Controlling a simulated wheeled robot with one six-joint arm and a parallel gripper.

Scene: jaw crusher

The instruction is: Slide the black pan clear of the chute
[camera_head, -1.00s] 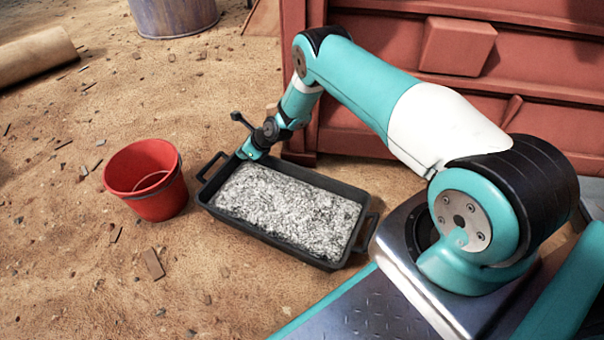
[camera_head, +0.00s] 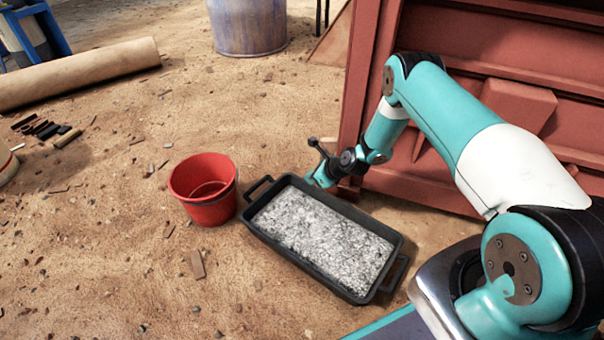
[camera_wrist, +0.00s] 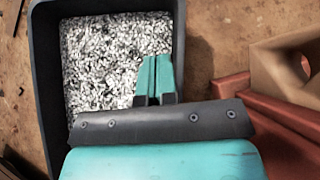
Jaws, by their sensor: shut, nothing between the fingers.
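The black pan (camera_head: 272,243) lies on the dirt, filled with grey-white crushed stone (camera_head: 320,235), with a handle at each end. In the wrist view, the pan (camera_wrist: 50,100) and its stone (camera_wrist: 110,55) fill the left and middle. My gripper (camera_head: 316,180) is at the pan's far long side. In the wrist view its teal fingers (camera_wrist: 155,78) are together and empty, over the stone near the pan's right wall. Whether they touch the pan or stone is unclear. The red machine (camera_head: 440,185) stands just behind the pan; I cannot make out the chute's mouth.
A red bucket (camera_head: 205,205) stands close to the pan's left handle. Open dirt with small debris lies left and in front. Red metal (camera_wrist: 275,115) is close right of my gripper in the wrist view.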

